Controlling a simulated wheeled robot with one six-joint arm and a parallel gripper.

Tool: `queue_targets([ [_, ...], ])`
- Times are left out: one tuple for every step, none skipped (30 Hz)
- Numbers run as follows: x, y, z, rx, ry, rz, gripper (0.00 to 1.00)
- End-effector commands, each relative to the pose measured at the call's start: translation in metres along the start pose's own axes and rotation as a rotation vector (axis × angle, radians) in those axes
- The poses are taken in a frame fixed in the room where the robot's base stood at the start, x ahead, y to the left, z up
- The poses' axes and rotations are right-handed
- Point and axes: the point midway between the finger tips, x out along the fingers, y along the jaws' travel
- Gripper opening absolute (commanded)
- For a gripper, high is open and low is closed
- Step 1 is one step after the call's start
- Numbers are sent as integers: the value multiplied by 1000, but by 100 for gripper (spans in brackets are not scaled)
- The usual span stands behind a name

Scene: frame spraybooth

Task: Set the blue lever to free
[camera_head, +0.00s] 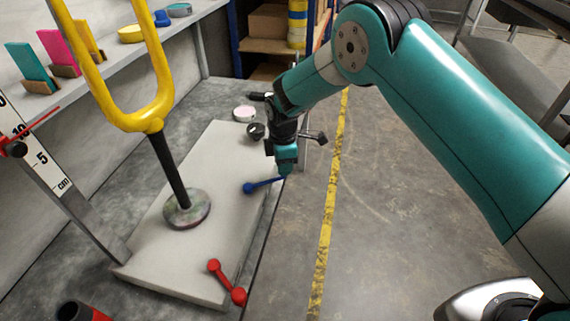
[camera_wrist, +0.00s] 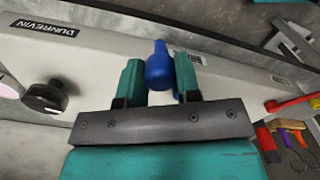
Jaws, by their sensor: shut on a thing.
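The blue lever (camera_head: 265,184) is at the right edge of a pale grey base plate (camera_head: 225,155). One round end lies over the plate, and its rod runs right to my gripper (camera_head: 286,172). The fingertips are at the rod's right end, which they partly hide. In the wrist view, the blue lever's rounded end (camera_wrist: 159,66) sits between my two teal fingers (camera_wrist: 160,82), which are shut on it. No free or locked marking for the lever is readable.
A red lever (camera_head: 227,281) is at the plate's front right corner. A yellow fork (camera_head: 155,122) on a black post stands on the plate. A black knob (camera_head: 256,132) is near its far end. Floor with a yellow line (camera_head: 330,200) lies clear to the right.

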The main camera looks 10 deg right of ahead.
Motion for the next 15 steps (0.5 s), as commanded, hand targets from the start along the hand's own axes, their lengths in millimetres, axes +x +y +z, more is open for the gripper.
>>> queue_targets([
  [-1, 1, -2, -5, 4, 6, 0],
  [-1, 2, -2, -5, 4, 7, 0],
  [-1, 2, -2, -5, 4, 7, 0],
  [-1, 2, -2, -4, 5, 7, 0],
  [-1, 2, -1, -3, 5, 8, 0],
  [-1, 2, -1, -3, 5, 8, 0],
  [-1, 2, -1, -3, 5, 9, 0],
  [-1, 2, -1, -3, 5, 9, 0],
  [-1, 2, -1, -2, 5, 9, 38],
  [-1, 2, -1, -2, 5, 10, 45],
  [-1, 2, -1, -2, 5, 9, 51],
  [-1, 2, -1, -1, 4, 8, 57],
  [-1, 2, -1, -1, 4, 8, 57],
  [-1, 2, -1, -1, 4, 8, 57],
  [-1, 2, -1, -1, 4, 7, 57],
])
